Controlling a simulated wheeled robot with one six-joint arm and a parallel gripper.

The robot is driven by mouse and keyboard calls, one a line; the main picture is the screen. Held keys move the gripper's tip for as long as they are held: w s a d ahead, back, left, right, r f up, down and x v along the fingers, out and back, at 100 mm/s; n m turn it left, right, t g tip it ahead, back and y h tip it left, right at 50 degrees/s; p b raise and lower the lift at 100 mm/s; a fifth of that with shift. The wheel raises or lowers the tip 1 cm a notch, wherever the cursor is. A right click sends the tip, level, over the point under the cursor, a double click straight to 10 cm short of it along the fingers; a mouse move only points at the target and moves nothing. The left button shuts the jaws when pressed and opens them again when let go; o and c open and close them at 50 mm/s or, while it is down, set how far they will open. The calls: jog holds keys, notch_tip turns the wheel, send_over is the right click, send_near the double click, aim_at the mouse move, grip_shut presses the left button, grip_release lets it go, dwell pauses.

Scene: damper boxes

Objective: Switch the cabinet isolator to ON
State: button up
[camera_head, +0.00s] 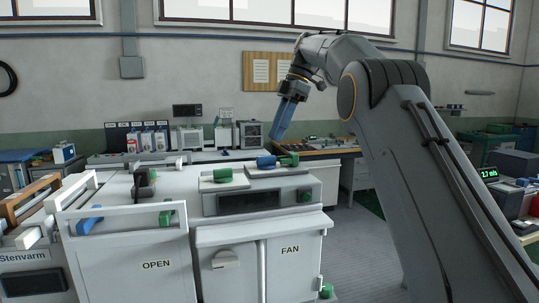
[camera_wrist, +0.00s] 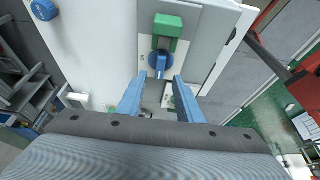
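My gripper (camera_head: 275,137) hangs above the right part of the white cabinet (camera_head: 130,262), its blue fingers pointing down. In the wrist view the two blue fingers of my gripper (camera_wrist: 159,82) are spread apart with nothing held between them. A round blue knob (camera_wrist: 158,64) shows just beyond the fingertips, with a green block (camera_wrist: 167,33) beside it on a light plate. In the head view a blue knob (camera_head: 265,162) and green part sit on the cabinet top.
A second green part (camera_head: 222,175) sits on a pale plate left of the blue knob. Raised white handles (camera_head: 118,210) stand at the cabinet's left. A bench with instruments (camera_head: 310,146) is behind. Grey floor (camera_head: 365,250) is clear at the right.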

aim_at(266, 162)
jog(key=shift+p+x, duration=0.4)
jog(key=shift+x, duration=3.05)
jog(key=shift+s, duration=0.1)
grip_shut()
